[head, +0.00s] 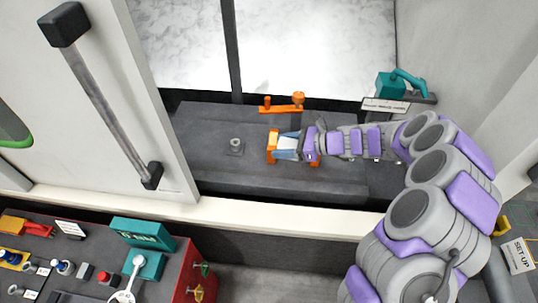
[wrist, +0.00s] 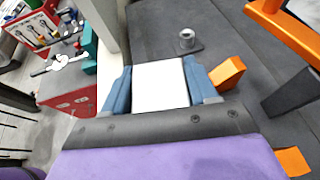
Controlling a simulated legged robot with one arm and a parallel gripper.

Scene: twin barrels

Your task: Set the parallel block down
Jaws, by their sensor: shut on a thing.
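The parallel block (wrist: 158,85) is a pale, flat-faced block between the two blue fingers of my gripper (wrist: 160,68) in the wrist view. My gripper (head: 287,143) is shut on it. In the head view the gripper is over the dark grey bed (head: 210,125), and the pale block (head: 286,149) shows in its jaws. An orange block (head: 272,146) is close beside the fingertips; it also shows right of the jaws in the wrist view (wrist: 228,73). I cannot tell whether the parallel block touches the bed.
A round metal fitting (head: 235,144) on a small plate sits left of my gripper. An orange clamp-like piece (head: 283,108) stands behind it. A teal tool (head: 392,86) is at the back right. The white sliding door (head: 120,60) and pale front sill (head: 290,217) bound the bed.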

